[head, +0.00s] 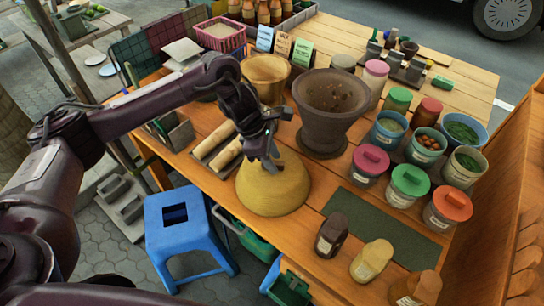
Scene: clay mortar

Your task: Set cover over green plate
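The cover, a yellow-tan dome (272,192), is at the front middle of the wooden table, its wide rim downward. I cannot tell whether the rim rests on the tabletop. My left gripper (265,161) reaches down onto the top of the dome from above, its dark fingers at the crown. The fingers hide any knob there, and I cannot tell whether they are closed on it. No green plate shows; whether one lies beneath the dome is hidden. My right gripper is out of view.
A large clay mortar (327,115) stands just behind and right of the dome. Rolled tan items (226,153) lie to its left. A dark green mat (380,222) lies bare to its right. Lidded tubs (408,183) crowd the right; dark and yellow containers (371,260) line the front edge.

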